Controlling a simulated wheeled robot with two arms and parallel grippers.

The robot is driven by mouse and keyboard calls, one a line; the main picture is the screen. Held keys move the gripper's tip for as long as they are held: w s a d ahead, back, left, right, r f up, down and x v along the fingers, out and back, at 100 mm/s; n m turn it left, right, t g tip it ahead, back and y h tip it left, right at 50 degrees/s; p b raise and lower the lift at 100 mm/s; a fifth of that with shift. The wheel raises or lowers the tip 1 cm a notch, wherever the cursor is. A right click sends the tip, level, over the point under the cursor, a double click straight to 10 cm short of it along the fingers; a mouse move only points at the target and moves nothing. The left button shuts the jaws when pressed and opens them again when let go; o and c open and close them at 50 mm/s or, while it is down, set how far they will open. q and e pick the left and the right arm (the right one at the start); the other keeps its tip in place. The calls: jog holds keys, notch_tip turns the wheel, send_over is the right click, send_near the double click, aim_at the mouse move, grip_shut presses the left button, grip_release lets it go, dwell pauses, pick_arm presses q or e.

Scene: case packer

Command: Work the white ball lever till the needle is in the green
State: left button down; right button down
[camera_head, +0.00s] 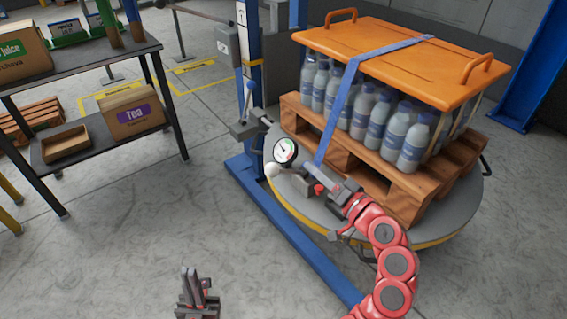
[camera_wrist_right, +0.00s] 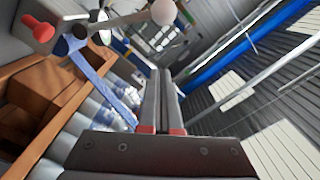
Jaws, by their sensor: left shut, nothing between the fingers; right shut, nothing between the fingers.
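The white ball (camera_head: 271,170) of the lever sits just below the round dial gauge (camera_head: 285,151) in the head view. A white ball on a rod also shows at the top of the right wrist view (camera_wrist_right: 163,12). The gauge face is white with a coloured band; its needle is too small to read surely. My right gripper (camera_head: 323,173) is shut and empty, to the right of the ball and apart from it; its closed fingers show in the wrist view (camera_wrist_right: 160,73). My left gripper (camera_head: 192,270) is shut and empty, low over the floor.
A turntable (camera_head: 455,222) bears a wooden pallet (camera_head: 400,195) of bottles under an orange lid (camera_head: 400,55), with a blue strap (camera_head: 340,110). A red knob (camera_head: 320,188) is close to my right gripper. A blue-knobbed lever (camera_head: 250,86) stands left of the gauge. A shelf (camera_head: 100,60) stands left.

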send_over(287, 171)
jog(key=shift+w+d+b, duration=0.3)
jog(key=shift+b, duration=0.1)
jog(key=s+f, duration=0.1)
jog(key=s+a+f, duration=0.1)
jog(key=shift+s+a+f, duration=0.2)
jog(key=shift+s+a, duration=0.1)
